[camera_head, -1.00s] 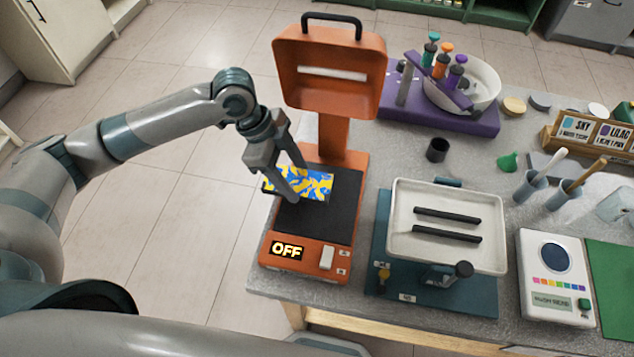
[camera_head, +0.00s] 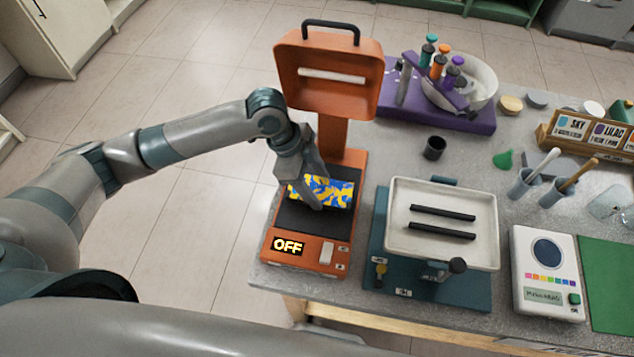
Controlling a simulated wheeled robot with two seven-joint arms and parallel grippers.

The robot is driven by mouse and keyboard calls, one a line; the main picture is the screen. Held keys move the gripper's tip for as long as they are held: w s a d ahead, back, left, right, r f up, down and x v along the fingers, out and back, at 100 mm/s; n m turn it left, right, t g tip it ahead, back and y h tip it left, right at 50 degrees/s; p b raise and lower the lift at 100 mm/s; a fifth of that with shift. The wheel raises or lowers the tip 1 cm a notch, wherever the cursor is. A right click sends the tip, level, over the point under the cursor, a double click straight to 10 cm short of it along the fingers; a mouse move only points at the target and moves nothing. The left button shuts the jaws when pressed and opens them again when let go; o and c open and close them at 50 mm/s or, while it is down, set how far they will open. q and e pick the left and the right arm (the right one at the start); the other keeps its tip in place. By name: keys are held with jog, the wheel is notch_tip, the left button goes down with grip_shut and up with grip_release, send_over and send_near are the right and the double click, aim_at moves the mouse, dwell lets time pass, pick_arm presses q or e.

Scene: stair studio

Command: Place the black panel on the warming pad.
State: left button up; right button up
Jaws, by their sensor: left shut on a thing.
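My left gripper (camera_head: 310,190) is shut on a thin panel (camera_head: 340,194). The panel's upper face has a yellow and blue swirled pattern; I see no plain black face on it. The panel is over the dark warming pad (camera_head: 290,219) of an orange machine (camera_head: 342,140). I cannot tell whether it touches the pad. The machine's front display reads OFF (camera_head: 288,247), beside a pale switch (camera_head: 326,253). My right gripper is not in view.
The machine's raised orange hood (camera_head: 330,95) stands behind the pad. To the right is a white tray (camera_head: 398,215) with two black bars on a teal base (camera_head: 380,295). A black cup (camera_head: 434,148), purple stand (camera_head: 478,122) and white device (camera_head: 530,240) share the table.

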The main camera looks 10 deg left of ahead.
pick_arm(q)
jog(key=shift+f, duration=0.35)
jog(key=o, duration=1.1)
jog(key=shift+f, duration=0.1)
jog(key=b+v, duration=0.1)
jog(key=v, duration=0.5)
jog(key=shift+a+r+b, duration=0.15)
jog(key=shift+r+b, duration=0.2)
jog(key=shift+b, duration=0.05)
jog(key=shift+a+r, duration=0.15)
jog(key=shift+r, duration=0.3)
